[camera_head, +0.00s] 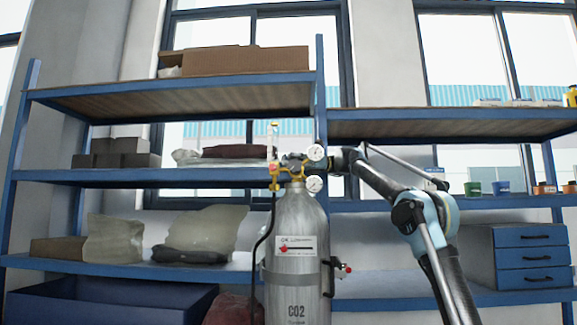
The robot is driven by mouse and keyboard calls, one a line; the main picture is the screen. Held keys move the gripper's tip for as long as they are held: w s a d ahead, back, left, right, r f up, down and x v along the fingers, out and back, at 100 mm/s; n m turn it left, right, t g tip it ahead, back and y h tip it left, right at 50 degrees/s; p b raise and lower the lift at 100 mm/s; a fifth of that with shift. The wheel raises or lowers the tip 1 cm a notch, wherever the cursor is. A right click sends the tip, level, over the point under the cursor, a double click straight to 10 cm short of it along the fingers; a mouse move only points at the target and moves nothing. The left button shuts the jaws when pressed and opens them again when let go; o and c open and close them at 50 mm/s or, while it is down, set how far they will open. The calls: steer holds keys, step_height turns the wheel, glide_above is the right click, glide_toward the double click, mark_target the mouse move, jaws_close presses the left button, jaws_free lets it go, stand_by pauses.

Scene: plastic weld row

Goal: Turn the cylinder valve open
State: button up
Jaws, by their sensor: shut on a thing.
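A grey CO2 cylinder (297,240) stands upright in the middle of the view. On its top sits a brass regulator (276,172) with two white round gauges, an upper one (316,152) and a lower one (314,184), and an upright flow tube at the left. My gripper (296,160) reaches in from the right at the cylinder's top and is shut on the cylinder valve there. The valve itself is largely hidden by the gripper and regulator, so how far it is turned cannot be told.
A band holds the cylinder, with a red-knobbed fitting (342,267) at its right. A black hose (262,235) hangs at its left. Blue shelves (150,178) with boxes and bags stand behind. A blue drawer cabinet (532,256) is at the right.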

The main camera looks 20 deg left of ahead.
steer(key=shift+w, duration=0.1)
steer(key=o, duration=1.2)
steer(key=shift+c, duration=0.2)
steer(key=shift+d, duration=0.1)
steer(key=v, duration=1.2)
